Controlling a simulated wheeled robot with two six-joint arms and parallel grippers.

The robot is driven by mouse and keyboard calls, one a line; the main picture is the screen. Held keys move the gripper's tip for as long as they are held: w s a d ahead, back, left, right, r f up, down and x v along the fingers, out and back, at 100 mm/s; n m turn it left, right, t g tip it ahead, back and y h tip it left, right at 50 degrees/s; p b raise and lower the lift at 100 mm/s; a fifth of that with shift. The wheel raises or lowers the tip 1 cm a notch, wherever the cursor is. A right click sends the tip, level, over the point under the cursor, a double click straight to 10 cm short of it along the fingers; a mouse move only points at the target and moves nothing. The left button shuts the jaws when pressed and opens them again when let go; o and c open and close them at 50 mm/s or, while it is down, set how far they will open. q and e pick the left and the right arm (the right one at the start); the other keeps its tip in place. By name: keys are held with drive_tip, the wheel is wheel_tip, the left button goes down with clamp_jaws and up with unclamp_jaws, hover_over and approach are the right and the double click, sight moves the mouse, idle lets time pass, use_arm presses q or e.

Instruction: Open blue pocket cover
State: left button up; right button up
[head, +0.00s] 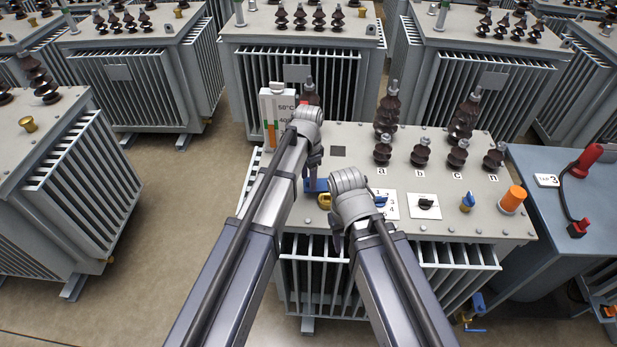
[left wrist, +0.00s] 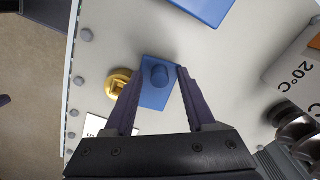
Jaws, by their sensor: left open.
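The blue pocket cover (left wrist: 155,98) is a small blue plate with a round blue knob (left wrist: 159,75) in the left wrist view. It lies on the grey transformer top. In the head view the blue cover (head: 312,185) shows partly, below my left gripper. My left gripper (left wrist: 162,73) is open, with one finger on each side of the knob; I cannot tell whether they touch it. In the head view my left gripper (head: 315,165) points down. My right gripper (head: 338,238) hangs near the transformer's front edge; its jaws are mostly hidden.
A white thermometer gauge (head: 277,115) stands at the back left.

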use_arm(q)
drive_tip(key=shift+r, duration=0.15)
wheel_tip(320, 180, up, 8)
drive_tip(key=p, duration=0.8)
drive_tip(key=shift+f, duration=0.2)
drive_tip(key=s+n+y, duration=0.1)
drive_tip(key=s+n, duration=0.6)
drive_tip(key=s, duration=1.4)
drive_tip(key=shift+s+a+f+n+b, duration=0.25)
drive_tip(key=shift+f+n+b, duration=0.1)
drive_tip(key=shift+n+b, duration=0.1)
drive_tip(key=shift+w+d, duration=0.1)
drive_tip(key=shift+c, duration=0.4)
